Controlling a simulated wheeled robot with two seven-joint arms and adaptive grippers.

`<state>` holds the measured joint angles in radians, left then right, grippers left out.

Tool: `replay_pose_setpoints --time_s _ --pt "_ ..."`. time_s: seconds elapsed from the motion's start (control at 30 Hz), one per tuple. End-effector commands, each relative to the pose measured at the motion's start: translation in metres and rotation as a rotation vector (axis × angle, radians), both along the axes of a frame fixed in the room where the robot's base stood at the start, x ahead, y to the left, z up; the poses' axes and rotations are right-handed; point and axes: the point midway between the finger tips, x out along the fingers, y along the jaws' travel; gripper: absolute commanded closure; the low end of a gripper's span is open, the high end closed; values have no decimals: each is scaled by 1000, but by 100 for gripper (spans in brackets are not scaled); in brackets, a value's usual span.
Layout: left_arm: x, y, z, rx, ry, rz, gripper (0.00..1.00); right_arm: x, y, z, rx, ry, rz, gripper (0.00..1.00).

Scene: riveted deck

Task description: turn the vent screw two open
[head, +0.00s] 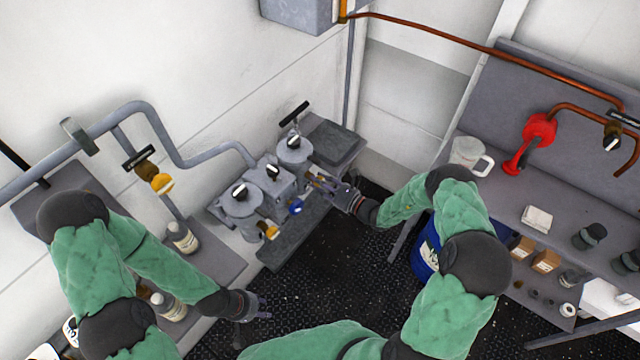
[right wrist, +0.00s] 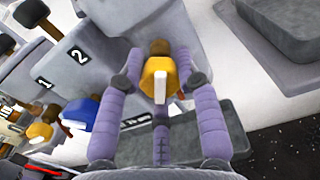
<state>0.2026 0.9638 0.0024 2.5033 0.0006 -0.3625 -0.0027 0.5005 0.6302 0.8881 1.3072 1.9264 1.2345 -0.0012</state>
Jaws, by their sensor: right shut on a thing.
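Three grey filter-like housings stand in a row by the wall. In the right wrist view the number 1 and the number 2 (right wrist: 80,55) show on two of them. A blue knob (right wrist: 80,112) sits below the 2; it also shows in the head view (head: 295,207). A yellow knob (right wrist: 40,131) sits below the 1. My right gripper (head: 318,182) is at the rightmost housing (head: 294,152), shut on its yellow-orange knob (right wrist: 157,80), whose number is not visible. My left gripper (head: 265,306) is low at the left, empty, fingers apart.
The dark riveted floor between is clear.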

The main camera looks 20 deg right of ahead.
Motion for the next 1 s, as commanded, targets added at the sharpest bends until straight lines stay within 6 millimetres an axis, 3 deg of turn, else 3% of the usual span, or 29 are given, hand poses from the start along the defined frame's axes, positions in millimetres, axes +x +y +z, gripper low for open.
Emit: replay_pose_setpoints --time_s 0.5,1.0 --pt "0 0 -21 0 0 0 60 2 -1 2 -338 -269 -2 99" --pt "0 0 -28 0 0 0 60 1 -1 2 -456 -361 -1 98"
